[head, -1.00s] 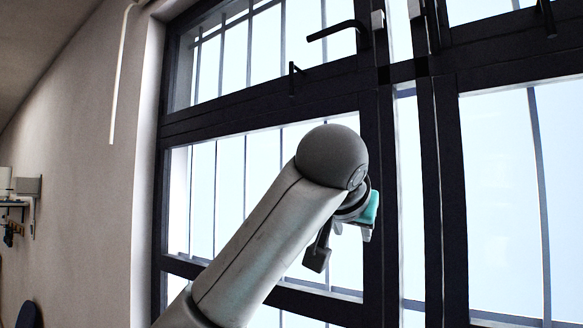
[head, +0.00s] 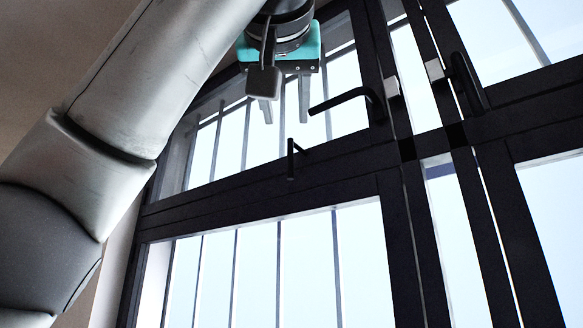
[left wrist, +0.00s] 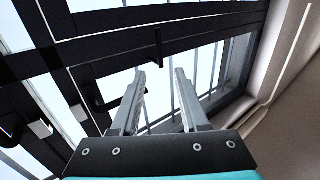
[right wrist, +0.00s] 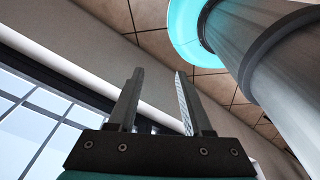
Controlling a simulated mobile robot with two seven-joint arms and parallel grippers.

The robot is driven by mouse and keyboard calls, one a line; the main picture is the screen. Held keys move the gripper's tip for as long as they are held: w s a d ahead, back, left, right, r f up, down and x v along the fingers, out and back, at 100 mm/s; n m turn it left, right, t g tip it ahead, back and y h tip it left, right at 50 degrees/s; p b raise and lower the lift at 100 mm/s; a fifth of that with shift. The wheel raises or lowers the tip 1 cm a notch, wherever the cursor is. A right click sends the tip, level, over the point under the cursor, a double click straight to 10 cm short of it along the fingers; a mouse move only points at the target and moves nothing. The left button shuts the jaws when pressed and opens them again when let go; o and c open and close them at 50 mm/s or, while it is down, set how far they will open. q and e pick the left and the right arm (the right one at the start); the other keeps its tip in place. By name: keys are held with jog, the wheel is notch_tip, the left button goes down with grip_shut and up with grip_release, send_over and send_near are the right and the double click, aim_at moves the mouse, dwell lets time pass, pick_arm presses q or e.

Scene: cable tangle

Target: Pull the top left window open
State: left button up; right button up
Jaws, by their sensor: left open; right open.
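The top left window (head: 250,178) has a dark frame and bars behind its pane; it looks shut. Its dark lever handle (head: 345,99) points left from the right side of the frame. A small dark peg-like handle (head: 291,160) sits on the lower rail. My left gripper (head: 287,112) is open and empty in front of the top left window, left of the lever handle. In the left wrist view the open fingers (left wrist: 158,75) are apart, with the lever handle (left wrist: 100,100) to their left and the peg handle (left wrist: 158,48) beyond. My right gripper (right wrist: 158,78) is open and empty.
A right-hand window with its own dark handle (head: 468,85) adjoins across the central posts. A lower left pane (head: 265,270) lies below. The left wall is close beside the window. The right wrist view shows ceiling tiles (right wrist: 150,20) and windows at left.

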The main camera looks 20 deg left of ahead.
aim_at(290, 155)
pick_arm(q)
jog(key=p+x, duration=0.5)
jog(key=x, duration=0.8)
jog(key=shift+r+p, duration=0.2)
jog(key=shift+p, duration=0.15)
jog(key=shift+w+a+f, duration=0.1)
jog(key=shift+w, duration=0.45)
pick_arm(e)
notch_tip(290, 155, up, 6)
jog(key=s, duration=0.2)
jog(key=shift+s+d, duration=0.15)
jog(key=shift+s, duration=0.25)
pick_arm(q)
grip_shut()
pick_arm(e)
jog(key=shift+s, duration=0.25)
